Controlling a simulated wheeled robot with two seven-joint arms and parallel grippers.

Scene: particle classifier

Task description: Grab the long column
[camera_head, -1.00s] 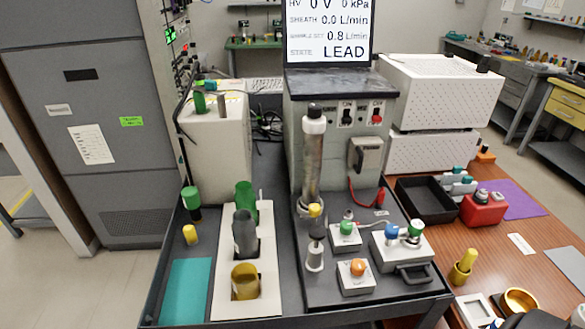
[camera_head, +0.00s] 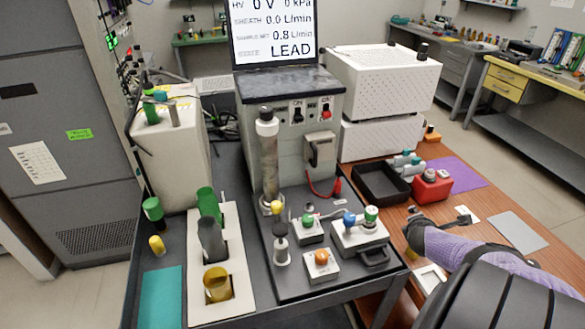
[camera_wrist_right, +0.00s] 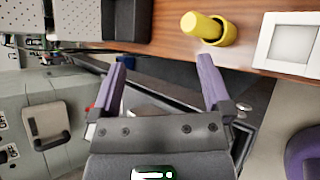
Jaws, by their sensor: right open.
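The long column (camera_head: 269,165) is a tall silver cylinder with a white and black top, standing upright on the dark cart in front of the grey instrument. My right gripper (camera_head: 440,214) is over the brown table, to the right of the column and well apart from it. Its purple-lined fingers are spread wide and empty in the right wrist view (camera_wrist_right: 165,62). I cannot make out the column in that view. My left gripper is not in view.
A white tray (camera_head: 234,252) with green, grey and yellow cylinders stands left of the column. Boxes with coloured knobs, including one with an orange knob (camera_head: 321,257), sit at front right. A black bin (camera_head: 382,184) and a yellow cylinder in a holder (camera_wrist_right: 205,27) are on the table.

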